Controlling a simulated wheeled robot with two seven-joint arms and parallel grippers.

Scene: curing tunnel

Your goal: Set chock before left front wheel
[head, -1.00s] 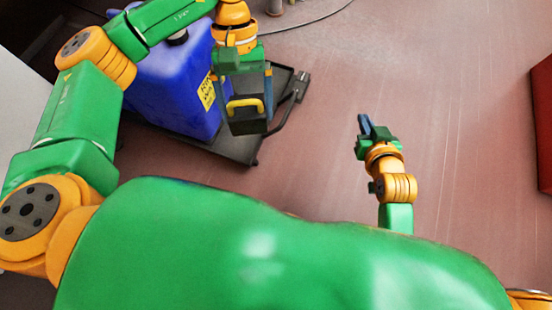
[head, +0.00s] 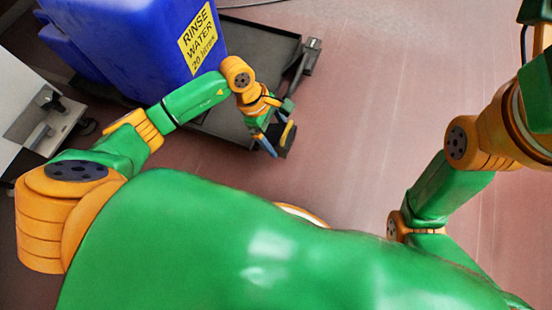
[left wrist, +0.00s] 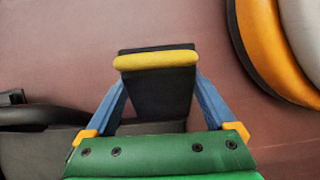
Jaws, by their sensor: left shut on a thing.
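My left gripper (head: 268,142) is shut on a black chock (head: 287,141) with a yellow handle. The gripper hangs near the front edge of a black cart (head: 228,124). In the left wrist view the chock (left wrist: 155,93) sits between the two blue fingers, its yellow handle across the upper end. The chock appears clear of the cart, but its height above the floor is hard to judge. I cannot make out the left front wheel. My right arm rises at the right edge; its fingertips are out of frame.
A big blue rinse water container (head: 150,45) stands on the cart. A dark bar with a block end (head: 312,46) sticks out at the cart's right. A grey unit (head: 30,105) stands at far left. The reddish floor (head: 380,80) right of the cart is open.

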